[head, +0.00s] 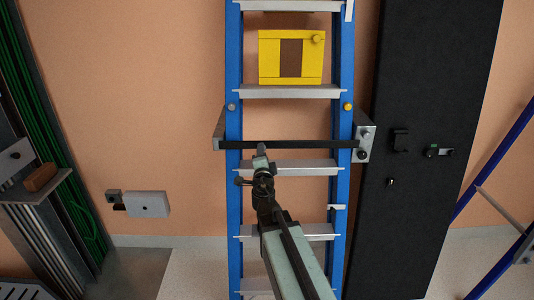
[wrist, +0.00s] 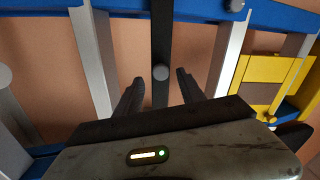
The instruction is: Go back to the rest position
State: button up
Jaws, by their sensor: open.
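My arm reaches up from the bottom of the head view, and my gripper (head: 261,157) is in front of the blue ladder (head: 234,70), just below the black crossbar (head: 300,144). In the wrist view my gripper (wrist: 159,77) is open, with its two dark fingers apart. I see nothing held. Whether the fingers touch the bar cannot be told.
A yellow box with a brown middle (head: 268,70) sits between upper rungs; it also shows in the wrist view (wrist: 240,75). A bracket (head: 364,140) holds the bar's right end. A black panel (head: 420,220) stands right. A white wall box (head: 148,204) and green cables (head: 40,90) are left.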

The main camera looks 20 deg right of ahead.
jog(key=s+d+f+n+g+h+p, duration=0.15)
jog(key=s+f+g+p, duration=0.25)
jog(key=s+f+g, duration=0.6)
jog(key=s+a+f+n+g+y, duration=0.3)
jog(key=s+a+f+n, duration=0.2)
jog(key=s+n, duration=0.3)
jog(key=s+a+f+n+g+y, duration=0.3)
jog(key=s+a+n, duration=0.3)
jog(key=n, duration=0.3)
jog(key=shift+s+a+f+g+y, duration=0.2)
jog(key=shift+s+f+g+y, duration=0.15)
jog(key=shift+s+f+g, duration=0.4)
